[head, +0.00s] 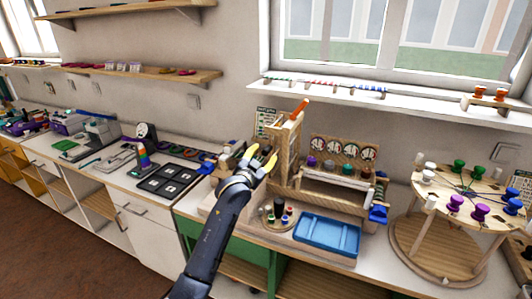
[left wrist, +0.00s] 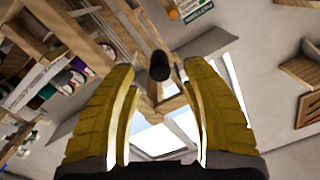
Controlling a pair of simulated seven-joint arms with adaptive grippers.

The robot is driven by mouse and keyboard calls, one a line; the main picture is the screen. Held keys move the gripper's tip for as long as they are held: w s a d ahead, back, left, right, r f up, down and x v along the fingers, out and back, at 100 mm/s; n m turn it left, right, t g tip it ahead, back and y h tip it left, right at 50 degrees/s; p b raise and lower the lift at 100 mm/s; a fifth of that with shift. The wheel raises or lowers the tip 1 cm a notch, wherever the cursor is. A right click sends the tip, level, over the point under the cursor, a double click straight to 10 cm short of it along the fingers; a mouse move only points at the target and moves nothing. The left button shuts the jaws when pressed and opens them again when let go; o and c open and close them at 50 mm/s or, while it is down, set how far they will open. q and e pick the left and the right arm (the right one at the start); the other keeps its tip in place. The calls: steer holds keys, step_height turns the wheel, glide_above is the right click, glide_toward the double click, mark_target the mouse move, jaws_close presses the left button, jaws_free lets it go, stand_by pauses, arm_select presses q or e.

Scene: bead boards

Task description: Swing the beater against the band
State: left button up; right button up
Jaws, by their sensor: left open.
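A wooden frame (head: 288,150) stands upright on the workbench, with an orange-tipped bar (head: 299,110) at its top. My left gripper (head: 262,156), with yellow fingers, is just left of this frame. In the left wrist view my left gripper (left wrist: 158,72) is open. A dark round-ended knob (left wrist: 159,66) shows between its fingertips, with wooden bars (left wrist: 125,40) behind it. I cannot tell whether the knob belongs to the beater or whether the fingers touch it. The band cannot be made out. My right gripper is not in view.
A blue tray (head: 326,234) lies in front of the frame. A small round holder (head: 275,215) with coloured pegs is beside it. A round wooden stand (head: 455,195) with coloured spools is at the right. A black panel (head: 168,181) lies at the left.

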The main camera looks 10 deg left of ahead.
mark_target(265, 153)
arm_select(q)
steer(key=shift+x, duration=1.7)
jaws_close()
